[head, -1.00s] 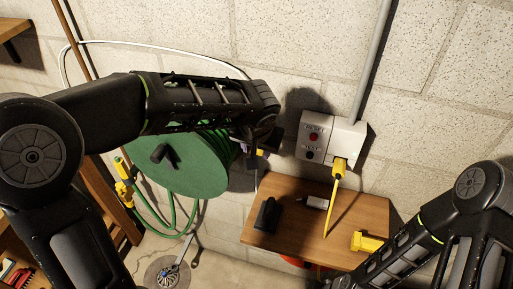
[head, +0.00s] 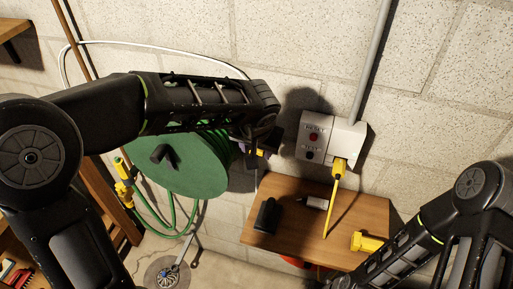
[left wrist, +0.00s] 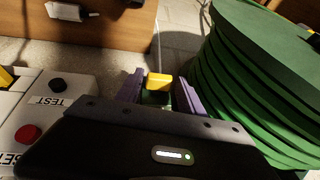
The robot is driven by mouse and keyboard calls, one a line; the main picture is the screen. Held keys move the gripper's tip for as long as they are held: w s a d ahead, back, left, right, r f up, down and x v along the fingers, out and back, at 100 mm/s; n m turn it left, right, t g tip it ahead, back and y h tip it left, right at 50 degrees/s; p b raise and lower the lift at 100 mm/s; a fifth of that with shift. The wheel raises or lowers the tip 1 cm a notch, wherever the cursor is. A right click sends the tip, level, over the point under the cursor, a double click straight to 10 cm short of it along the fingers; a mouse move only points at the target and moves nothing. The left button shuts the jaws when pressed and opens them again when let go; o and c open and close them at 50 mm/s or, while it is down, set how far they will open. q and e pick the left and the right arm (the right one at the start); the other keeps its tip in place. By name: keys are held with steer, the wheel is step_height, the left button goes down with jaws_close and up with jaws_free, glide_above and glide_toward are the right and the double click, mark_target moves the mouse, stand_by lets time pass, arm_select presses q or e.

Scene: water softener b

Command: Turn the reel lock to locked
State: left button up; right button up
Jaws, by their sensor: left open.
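The green hose reel (head: 185,165) is mounted at the wall, and its stacked green side fills the right of the left wrist view (left wrist: 250,80). A small yellow piece (left wrist: 159,80), which looks like the reel lock, sits between my left gripper's purple fingers. My left gripper (left wrist: 157,90) is open, with a finger on each side of the yellow piece; I cannot tell whether either touches it. In the head view the left gripper (head: 257,152) is mostly hidden by my arm beside the reel. My right arm is at the lower right; its gripper is out of view.
A grey outlet box (head: 330,138) with TEST and RESET buttons and a yellow plug (head: 339,170) is close to the left gripper. A wooden shelf (head: 350,205) below holds a black item (head: 266,215), a white tube and a yellow object (head: 366,242).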

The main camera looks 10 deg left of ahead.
arm_select(q)
steer(key=b+v, duration=0.1)
steer(key=v, duration=0.6)
steer(key=shift+r, duration=0.35)
steer(key=shift+s, duration=0.15)
